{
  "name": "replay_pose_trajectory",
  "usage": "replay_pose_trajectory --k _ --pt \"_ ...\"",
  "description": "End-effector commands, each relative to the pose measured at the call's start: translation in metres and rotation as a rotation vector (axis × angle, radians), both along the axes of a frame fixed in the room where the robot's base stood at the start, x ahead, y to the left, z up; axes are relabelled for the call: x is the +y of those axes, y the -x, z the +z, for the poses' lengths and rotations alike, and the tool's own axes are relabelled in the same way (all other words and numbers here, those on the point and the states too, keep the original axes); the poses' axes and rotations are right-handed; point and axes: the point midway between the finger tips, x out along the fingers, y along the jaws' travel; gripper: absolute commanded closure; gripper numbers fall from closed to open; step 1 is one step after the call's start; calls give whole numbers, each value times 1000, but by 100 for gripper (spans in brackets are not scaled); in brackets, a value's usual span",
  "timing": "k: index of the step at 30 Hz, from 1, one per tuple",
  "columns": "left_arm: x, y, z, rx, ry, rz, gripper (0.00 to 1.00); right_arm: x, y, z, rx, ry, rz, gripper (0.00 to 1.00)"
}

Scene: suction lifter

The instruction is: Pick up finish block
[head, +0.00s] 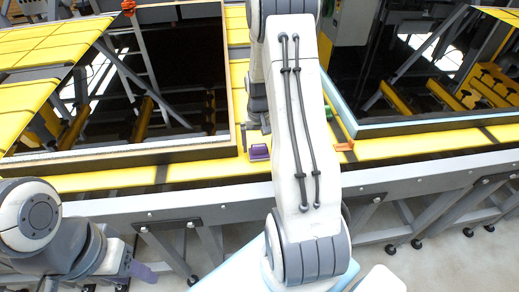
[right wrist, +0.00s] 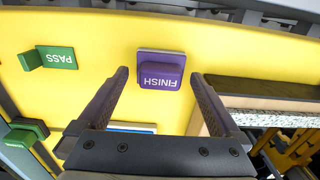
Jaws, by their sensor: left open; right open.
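The finish block (right wrist: 162,70) is a small purple block with a purple plate lettered FINISH, upside down in the right wrist view, on the yellow surface. In the head view the purple block (head: 259,152) sits just left of my right arm. My right gripper (right wrist: 160,76) is open and empty, its two fingers pointing toward the block from either side in the picture; contact cannot be told. In the head view my right arm largely hides this gripper. My left gripper (head: 142,271) is low at the left of the head view, open, away from the block.
A green PASS block (right wrist: 58,58) stands to the left in the wrist view, with another dark green block (right wrist: 30,127) below it. An orange piece (head: 344,146) lies right of my arm. Framed panels (head: 150,157) flank the yellow strip. A grey rail (head: 200,205) edges the table.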

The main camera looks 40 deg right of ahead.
Motion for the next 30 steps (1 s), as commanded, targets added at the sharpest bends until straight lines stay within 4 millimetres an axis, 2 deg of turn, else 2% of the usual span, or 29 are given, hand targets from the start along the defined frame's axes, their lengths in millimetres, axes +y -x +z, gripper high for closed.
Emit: replay_pose_trajectory --k 1,6,13,17,18,19,30 --pt "0 0 6 0 0 0 50 0 0 -5 3 -2 0 0" --pt "0 0 8 0 0 1 50 0 0 -21 0 0 0 0" --pt "0 0 7 0 0 1 50 0 -1 -23 -2 1 1 0" --pt "0 0 7 0 0 0 50 0 -1 -22 -2 1 1 50" --pt "0 0 7 0 0 0 50 0 -1 -22 -2 1 1 65" --pt "0 0 7 0 0 0 50 0 -1 -22 -2 1 1 70" --pt "0 0 4 0 0 0 50 0 -1 -17 -3 2 1 71"
